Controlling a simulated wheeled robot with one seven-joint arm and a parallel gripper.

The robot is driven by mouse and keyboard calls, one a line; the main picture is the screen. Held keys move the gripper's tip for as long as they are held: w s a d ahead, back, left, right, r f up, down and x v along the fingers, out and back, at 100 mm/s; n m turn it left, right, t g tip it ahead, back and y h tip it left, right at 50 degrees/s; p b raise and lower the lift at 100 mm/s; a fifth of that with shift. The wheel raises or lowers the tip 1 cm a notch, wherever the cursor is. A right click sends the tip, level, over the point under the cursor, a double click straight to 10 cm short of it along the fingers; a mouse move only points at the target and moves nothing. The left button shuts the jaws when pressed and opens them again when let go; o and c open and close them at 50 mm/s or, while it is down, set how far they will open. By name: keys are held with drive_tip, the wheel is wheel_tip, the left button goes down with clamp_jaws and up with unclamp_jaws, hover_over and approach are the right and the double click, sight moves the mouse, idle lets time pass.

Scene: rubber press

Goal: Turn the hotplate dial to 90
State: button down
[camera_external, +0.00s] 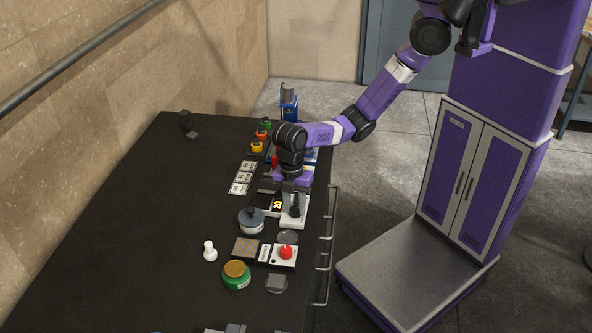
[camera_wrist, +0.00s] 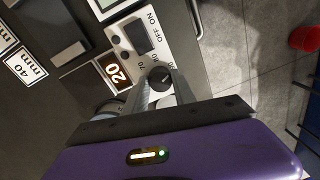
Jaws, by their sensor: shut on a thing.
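The hotplate control panel (camera_wrist: 178,48) is white, with a dark OFF/ON switch (camera_wrist: 138,36), a round black dial (camera_wrist: 160,77) and printed numbers around the dial. An orange lit display (camera_wrist: 117,72) beside it appears to read 20. My gripper (camera_wrist: 162,82) points down at the panel, its fingers shut on the dial, one on each side. The dial's exact pointer setting is too small to read. In the external view, my gripper (camera_external: 294,207) is over the white panel (camera_external: 300,222) near the table's right edge, and it hides the dial there.
A grey lidded pot (camera_external: 251,220) stands left of the panel. Nearer are a red button on a white box (camera_external: 285,254), a green round container (camera_external: 236,276) and a small white object (camera_external: 210,251). White number cards (camera_external: 240,188) lie behind. The table's left side is mostly clear.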

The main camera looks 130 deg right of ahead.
sight(294, 207)
idle(0.4)
drive_tip(key=c, duration=1)
unclamp_jaws()
drive_tip(key=shift+c, duration=0.2)
drive_tip(key=shift+r, duration=0.1)
drive_tip(key=shift+w+d+r, duration=0.15)
drive_tip(key=shift+d+r, duration=0.05)
drive_tip(key=shift+r, duration=3.65)
